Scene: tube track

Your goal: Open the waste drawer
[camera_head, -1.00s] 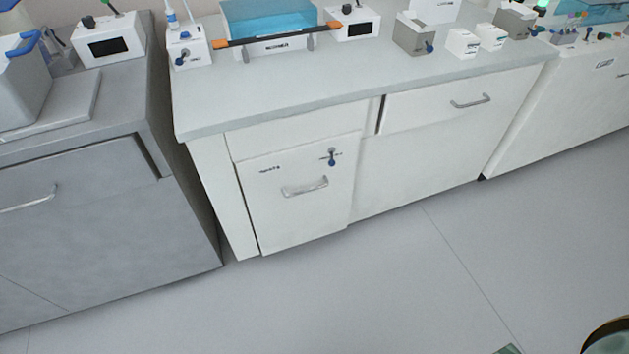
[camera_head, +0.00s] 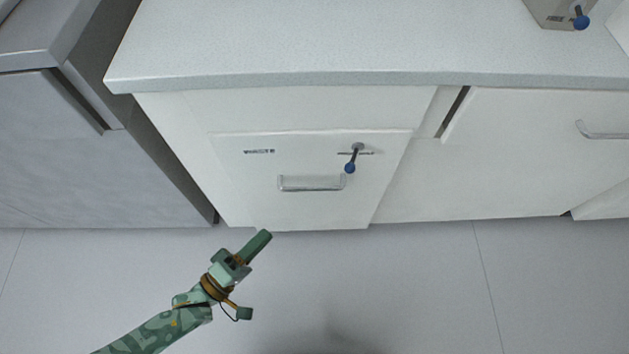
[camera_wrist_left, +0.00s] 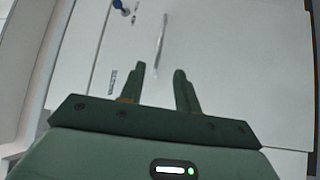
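The waste drawer (camera_head: 240,185) is a white front with a "WASTE" label, flush in the white cabinet below the counter. Its metal bar handle (camera_head: 311,183) is at mid-front, and a blue-tipped lever (camera_head: 350,166) hangs down to the upper right of it. In the left wrist view the handle (camera_wrist_left: 160,42) lies beyond the fingertips, with the lever (camera_wrist_left: 119,5) at the top left. My left gripper (camera_head: 263,238) is in front of and below the drawer, to the left of the handle and apart from it. Its fingers (camera_wrist_left: 160,70) are spread and empty. My right gripper is not in view.
A white counter (camera_head: 300,50) overhangs the drawer. A grey cabinet (camera_head: 90,165) stands to the left. Another drawer with a handle (camera_head: 603,132) is at the right. The grey floor (camera_head: 400,290) in front is clear.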

